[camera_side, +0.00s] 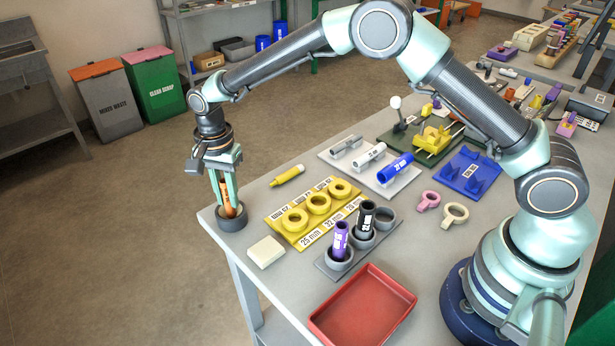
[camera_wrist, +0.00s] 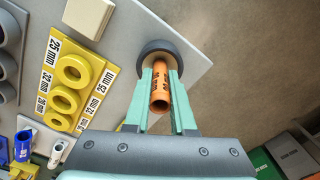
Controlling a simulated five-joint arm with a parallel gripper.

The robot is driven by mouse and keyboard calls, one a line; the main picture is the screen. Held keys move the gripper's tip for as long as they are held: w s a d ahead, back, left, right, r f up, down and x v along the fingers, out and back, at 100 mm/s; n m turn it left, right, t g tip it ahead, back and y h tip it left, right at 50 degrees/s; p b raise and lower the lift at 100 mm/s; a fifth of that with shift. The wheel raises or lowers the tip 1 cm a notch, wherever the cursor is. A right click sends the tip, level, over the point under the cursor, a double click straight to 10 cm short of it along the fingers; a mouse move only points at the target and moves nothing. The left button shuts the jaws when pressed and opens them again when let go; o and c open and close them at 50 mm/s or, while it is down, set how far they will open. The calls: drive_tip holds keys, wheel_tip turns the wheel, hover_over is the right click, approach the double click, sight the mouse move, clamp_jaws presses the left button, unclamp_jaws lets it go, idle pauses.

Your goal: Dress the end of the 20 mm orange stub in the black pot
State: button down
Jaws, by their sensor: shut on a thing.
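My gripper (camera_side: 227,200) points down at the table's far left corner, its two pale green fingers shut on the orange stub (camera_side: 228,196). The stub stands about upright between the fingers, and dark printing shows on it in the wrist view (camera_wrist: 160,90). The black pot (camera_side: 232,223) is a low round dark cup directly under the gripper. The stub's lower end is at or inside the pot's mouth; the fingers and rim hide how deep it reaches. The pot also shows in the wrist view (camera_wrist: 176,49), around the stub's far end.
A yellow ring rack (camera_side: 316,213) labelled with sizes lies right of the pot. A cream block (camera_side: 265,252) sits nearer the front edge. A grey holder (camera_side: 330,264) carries purple and black stubs beside a red tray (camera_side: 362,308). The table edge is close beside the pot.

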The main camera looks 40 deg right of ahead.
drive_tip(key=shift+m, duration=0.3)
drive_tip(key=n, duration=0.6)
drive_tip(key=shift+n, duration=0.4)
drive_tip(key=m, duration=0.6)
drive_tip(key=shift+m, duration=0.4)
drive_tip(key=n, duration=0.6)
drive_tip(key=shift+f+n, duration=0.1)
drive_tip(key=shift+n, duration=0.3)
drive_tip(key=m, duration=0.6)
drive_tip(key=shift+m, duration=0.4)
drive_tip(key=n, duration=0.6)
drive_tip(key=shift+n, duration=0.4)
drive_tip(key=m, duration=0.6)
drive_tip(key=shift+m, duration=0.4)
drive_tip(key=n, duration=0.6)
drive_tip(key=shift+n, duration=0.4)
drive_tip(key=m, duration=0.6)
drive_tip(key=shift+m, duration=0.4)
drive_tip(key=n, duration=0.6)
drive_tip(key=shift+n, duration=0.4)
drive_tip(key=m, duration=0.6)
drive_tip(key=shift+m, duration=0.4)
